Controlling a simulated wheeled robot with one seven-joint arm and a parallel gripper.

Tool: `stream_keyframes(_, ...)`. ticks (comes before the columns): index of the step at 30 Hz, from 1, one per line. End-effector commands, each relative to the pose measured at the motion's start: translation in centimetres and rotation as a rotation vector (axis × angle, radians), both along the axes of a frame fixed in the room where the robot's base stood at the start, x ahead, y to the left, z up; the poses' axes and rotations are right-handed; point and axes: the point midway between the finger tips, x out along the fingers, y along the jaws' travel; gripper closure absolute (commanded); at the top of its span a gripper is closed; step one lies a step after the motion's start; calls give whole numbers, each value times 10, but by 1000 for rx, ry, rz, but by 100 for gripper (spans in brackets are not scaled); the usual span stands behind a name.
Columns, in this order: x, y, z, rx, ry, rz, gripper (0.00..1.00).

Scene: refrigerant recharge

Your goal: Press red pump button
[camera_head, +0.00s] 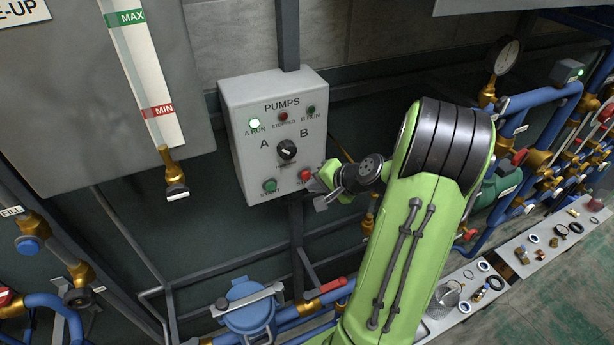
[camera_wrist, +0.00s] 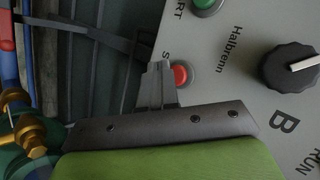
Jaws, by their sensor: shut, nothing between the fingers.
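The grey pumps box (camera_head: 240,105) hangs on the wall in the head view. Its red button (camera_head: 305,174) is at the lower right of the face, beside a green button (camera_head: 270,186). My gripper (camera_head: 316,190) is just right of and below the red button, its fingers shut and empty. In the wrist view the shut fingertips (camera_wrist: 158,68) lie close beside the red button (camera_wrist: 181,75), at its left edge in the picture. I cannot tell whether they touch it. The green start button (camera_wrist: 203,3) shows at the top edge there.
A black selector knob (camera_head: 286,150) sits above the buttons, and it is large in the wrist view (camera_wrist: 291,67). The A RUN lamp (camera_head: 254,124) is lit. Blue pipes (camera_head: 540,105) and brass valves stand at the right. A level gauge (camera_head: 140,65) is at the left.

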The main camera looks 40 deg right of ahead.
Motion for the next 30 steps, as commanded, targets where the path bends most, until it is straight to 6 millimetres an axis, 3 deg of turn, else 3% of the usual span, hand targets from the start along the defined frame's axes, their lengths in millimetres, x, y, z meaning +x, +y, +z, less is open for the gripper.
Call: stream_keyframes(30,12,-4,0,0,0,0,100)
